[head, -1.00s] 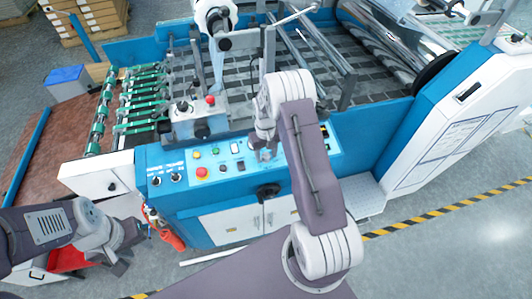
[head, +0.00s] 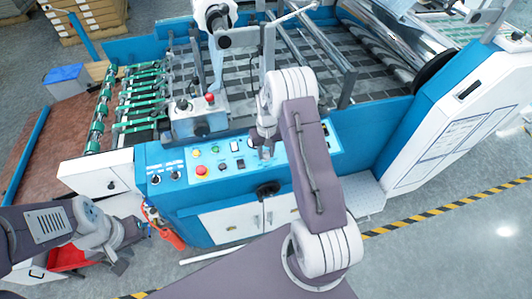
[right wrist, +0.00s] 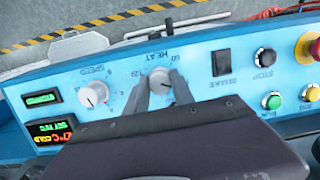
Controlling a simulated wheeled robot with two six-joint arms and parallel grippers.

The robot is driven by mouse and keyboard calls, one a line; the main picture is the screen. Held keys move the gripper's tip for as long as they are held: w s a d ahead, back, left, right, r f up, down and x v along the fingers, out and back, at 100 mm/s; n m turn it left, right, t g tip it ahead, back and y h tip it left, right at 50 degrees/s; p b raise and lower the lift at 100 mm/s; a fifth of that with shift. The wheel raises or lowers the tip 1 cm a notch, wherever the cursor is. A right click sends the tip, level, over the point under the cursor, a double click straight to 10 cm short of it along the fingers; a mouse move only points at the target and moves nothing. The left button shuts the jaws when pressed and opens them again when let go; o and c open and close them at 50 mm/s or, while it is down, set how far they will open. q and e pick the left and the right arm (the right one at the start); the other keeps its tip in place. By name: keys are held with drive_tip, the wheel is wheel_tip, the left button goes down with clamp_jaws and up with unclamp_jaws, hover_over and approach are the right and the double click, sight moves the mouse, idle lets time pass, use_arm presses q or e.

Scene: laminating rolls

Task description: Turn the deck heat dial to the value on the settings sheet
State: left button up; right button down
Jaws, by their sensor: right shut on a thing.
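The heat dial (right wrist: 160,82) is a pale knob under the upside-down HEAT label on the blue control panel. My right gripper (right wrist: 160,88) has one finger on each side of this dial and is shut on it. In the head view my right gripper (head: 266,153) is over the middle of the panel (head: 210,160), and its wrist largely hides the dial. A sheet with printed lines (head: 446,142) is on the white housing at the right; its text is too small to read. My left gripper (head: 122,248) hangs left of the machine, away from the panel; its fingers are unclear.
The speed dial (right wrist: 93,94) is beside the heat dial. A dark brake switch (right wrist: 221,62), stop button (right wrist: 265,57) and red emergency button (right wrist: 308,46) are on the other side. A lit temperature display (right wrist: 52,131) is partly readable, showing COLD.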

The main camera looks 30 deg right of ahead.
drive_tip(key=m, duration=0.3)
drive_tip(key=shift+f+m+y, duration=0.1)
drive_tip(key=shift+m+y, duration=0.2)
drive_tip(key=shift+y, duration=0.1)
drive_tip(key=m+b, duration=0.1)
drive_tip(key=m, duration=0.2)
drive_tip(key=shift+t, duration=0.4)
drive_tip(key=m+t, duration=0.1)
drive_tip(key=m, duration=0.3)
drive_tip(key=shift+s+m+y, duration=0.1)
drive_tip(key=shift+m+y, duration=0.2)
drive_tip(key=shift+y, duration=0.1)
drive_tip(key=shift+m+t+b, duration=0.3)
drive_tip(key=shift+m+b, duration=0.1)
drive_tip(key=shift+m, duration=1.1)
drive_tip(key=c, duration=1.1)
unclamp_jaws()
drive_tip(key=shift+d, duration=0.1)
